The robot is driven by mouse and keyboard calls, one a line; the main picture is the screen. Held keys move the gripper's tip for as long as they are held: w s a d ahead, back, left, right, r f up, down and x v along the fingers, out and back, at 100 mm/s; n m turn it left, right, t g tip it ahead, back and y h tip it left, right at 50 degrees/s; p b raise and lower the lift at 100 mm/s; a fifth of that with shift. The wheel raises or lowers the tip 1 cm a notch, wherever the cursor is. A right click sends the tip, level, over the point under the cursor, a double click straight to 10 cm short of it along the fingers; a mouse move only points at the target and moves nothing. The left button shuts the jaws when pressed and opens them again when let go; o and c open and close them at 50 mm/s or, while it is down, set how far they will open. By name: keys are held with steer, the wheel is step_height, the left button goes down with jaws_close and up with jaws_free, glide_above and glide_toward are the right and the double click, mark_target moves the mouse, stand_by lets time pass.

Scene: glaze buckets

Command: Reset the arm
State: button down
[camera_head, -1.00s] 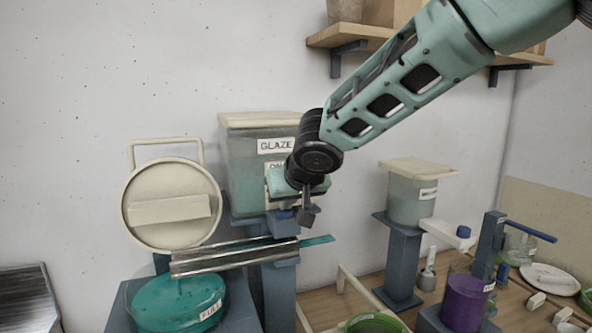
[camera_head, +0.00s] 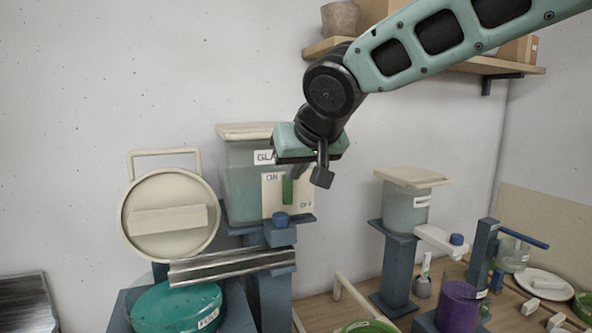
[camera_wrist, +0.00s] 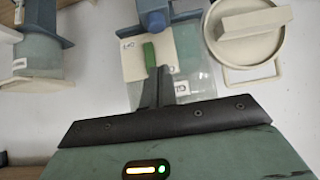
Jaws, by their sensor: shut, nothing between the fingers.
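My gripper (camera_head: 320,179) hangs in the air in front of the glaze tank (camera_head: 240,185), to the upper right of its switch plate, apart from it. Its dark fingers (camera_wrist: 156,88) are shut and empty, and in the wrist view they overlap the tank front. The plate (camera_head: 272,193) is marked ON and OFF and carries an upright green lever (camera_head: 288,190), which also shows in the wrist view (camera_wrist: 150,55). My arm runs up to the right and covers part of the tank's label.
A metal trough (camera_head: 232,265) slopes below the tank's blue tap (camera_head: 280,220). A teal bucket (camera_head: 178,306) labelled FULL stands under its left end. A round cream lid (camera_head: 171,218) stands behind. A second tank (camera_head: 405,207) is at right. A shelf (camera_head: 490,65) is behind my arm.

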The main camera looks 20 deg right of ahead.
steer(key=s+a+f+n+g+b, duration=0.3)
steer(key=s+f+n+g, duration=0.1)
steer(key=s+f, duration=1)
steer(key=s+a+f+n+g+b, duration=0.3)
steer(key=s+f+g, duration=0.2)
steer(key=s+f, duration=0.9)
steer(key=shift+a+n+y, duration=0.2)
steer(key=shift+n+y, duration=0.1)
steer(key=shift+n, duration=0.1)
steer(key=shift+w+r, duration=0.1)
